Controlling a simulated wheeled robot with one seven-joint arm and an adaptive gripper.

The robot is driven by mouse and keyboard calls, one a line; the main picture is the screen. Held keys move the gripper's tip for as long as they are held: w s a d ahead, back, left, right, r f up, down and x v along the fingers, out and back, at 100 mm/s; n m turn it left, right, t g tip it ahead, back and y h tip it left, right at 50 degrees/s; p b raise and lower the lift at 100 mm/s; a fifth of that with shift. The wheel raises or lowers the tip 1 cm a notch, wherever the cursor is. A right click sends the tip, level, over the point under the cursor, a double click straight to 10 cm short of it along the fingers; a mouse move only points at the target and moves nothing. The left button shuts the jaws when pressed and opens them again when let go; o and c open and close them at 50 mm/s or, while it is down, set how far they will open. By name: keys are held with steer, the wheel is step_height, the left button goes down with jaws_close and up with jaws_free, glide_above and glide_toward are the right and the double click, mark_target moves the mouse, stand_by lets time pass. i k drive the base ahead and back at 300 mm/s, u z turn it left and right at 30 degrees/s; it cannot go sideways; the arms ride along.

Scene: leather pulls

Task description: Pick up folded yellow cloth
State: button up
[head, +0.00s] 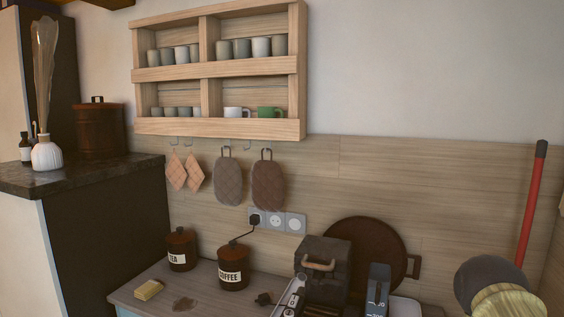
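A small folded yellow cloth (148,290) lies flat on the grey counter (222,300), near its left front corner. It looks like a pale yellow block with layered edges. The counter around it is bare on the near sides. I cannot make out my gripper in the head view.
A tea canister (180,250) and a coffee canister (233,267) stand behind and right of the cloth. A dark box with a handle (322,266) and a round brown tray (364,252) are farther right. A tall dark cabinet (105,240) rises at left.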

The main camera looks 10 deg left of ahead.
mark_target(150, 288)
steer(key=u, duration=4)
steer(key=k, duration=1.1)
steer(key=z, duration=1.95)
